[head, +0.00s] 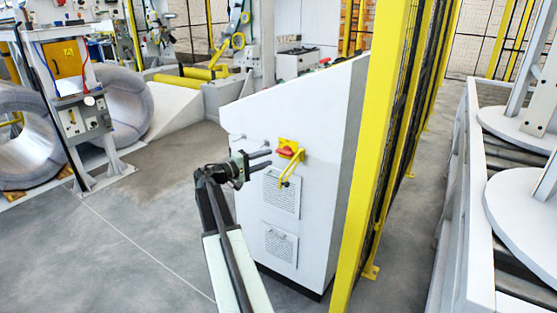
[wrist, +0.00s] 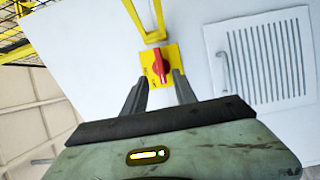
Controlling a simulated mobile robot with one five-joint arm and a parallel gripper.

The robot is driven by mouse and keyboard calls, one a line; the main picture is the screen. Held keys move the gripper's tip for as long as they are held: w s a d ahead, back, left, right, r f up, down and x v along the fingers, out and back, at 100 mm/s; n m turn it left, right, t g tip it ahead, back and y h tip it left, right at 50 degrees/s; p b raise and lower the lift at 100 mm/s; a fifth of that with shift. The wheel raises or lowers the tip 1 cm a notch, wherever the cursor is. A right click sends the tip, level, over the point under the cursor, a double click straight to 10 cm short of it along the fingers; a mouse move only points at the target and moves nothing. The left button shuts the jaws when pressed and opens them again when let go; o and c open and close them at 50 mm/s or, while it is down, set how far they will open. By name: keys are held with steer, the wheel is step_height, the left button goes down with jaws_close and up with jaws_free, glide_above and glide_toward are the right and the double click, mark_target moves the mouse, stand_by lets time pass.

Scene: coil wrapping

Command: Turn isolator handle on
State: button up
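The isolator handle (wrist: 160,66) is a red rotary knob on a yellow plate (wrist: 173,54), fixed to the white cabinet (wrist: 90,45). In the head view the red handle (head: 287,151) shows on the upper part of the cabinet's face. My gripper (head: 268,158) is just left of it in the head view, fingers apart and pointing toward it. In the wrist view my gripper (wrist: 160,85) is open, with one finger on each side below the handle. The fingers look empty; I cannot tell whether they touch the plate.
A yellow bar (head: 290,168) sticks out beside the handle. Vent grilles (head: 281,194) are lower on the cabinet. A yellow fence post (head: 375,130) stands close on the right. Metal coils (head: 120,105) are at the left. The floor at front left is clear.

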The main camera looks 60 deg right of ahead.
mark_target(281, 154)
steer(key=x, duration=0.6)
steer(key=shift+s+d, duration=0.1)
steer(key=shift+d, duration=0.15)
jaws_close()
